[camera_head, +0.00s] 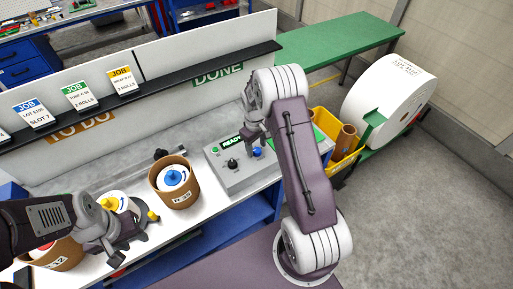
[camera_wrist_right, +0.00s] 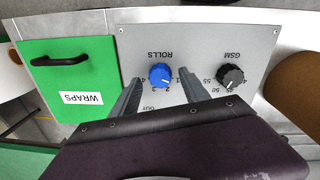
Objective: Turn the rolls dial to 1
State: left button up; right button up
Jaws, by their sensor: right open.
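The blue rolls dial (camera_wrist_right: 160,75) sits on a grey panel under an upside-down ROLLS label in the right wrist view. Small numbers ring it; a pale mark on it points toward the lower left, near the 3, though it is small. The dial also shows in the head view (camera_head: 257,152). My right gripper (camera_wrist_right: 160,92) is open, its fingers on either side of the dial; I cannot tell whether they touch it. My left gripper (camera_head: 132,232) is over the bench by a white roll with a yellow core (camera_head: 117,203); its jaw opening is unclear.
A black GSM dial (camera_wrist_right: 230,76) is beside the rolls dial. A green WRAPS panel (camera_wrist_right: 75,75) with a black handle lies left of it. A brown tub (camera_head: 176,187) with a blue-cored roll stands left of the control box (camera_head: 232,180). A READY display (camera_head: 231,143) is lit.

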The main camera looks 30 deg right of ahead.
aim_at(256, 151)
notch_tip(256, 151, up, 8)
jog(key=b, duration=0.1)
jog(key=shift+a, duration=0.2)
jog(key=shift+s+r, duration=0.1)
jog(key=s+a+r+n+b, duration=0.1)
jog(key=s+a+r+b, duration=0.15)
jog(key=s+a, duration=0.4)
jog(key=s+a+f+m, duration=0.1)
jog(key=s+f+m, duration=0.1)
jog(key=s, duration=0.4)
jog(key=s+a+f+m+t+b, duration=0.1)
jog(key=s+a+f+m, duration=0.1)
jog(key=s, duration=0.4)
jog(key=shift+a+f+m+y, duration=0.3)
jog(key=shift+f+m+y, duration=0.1)
jog(key=shift+f, duration=0.5)
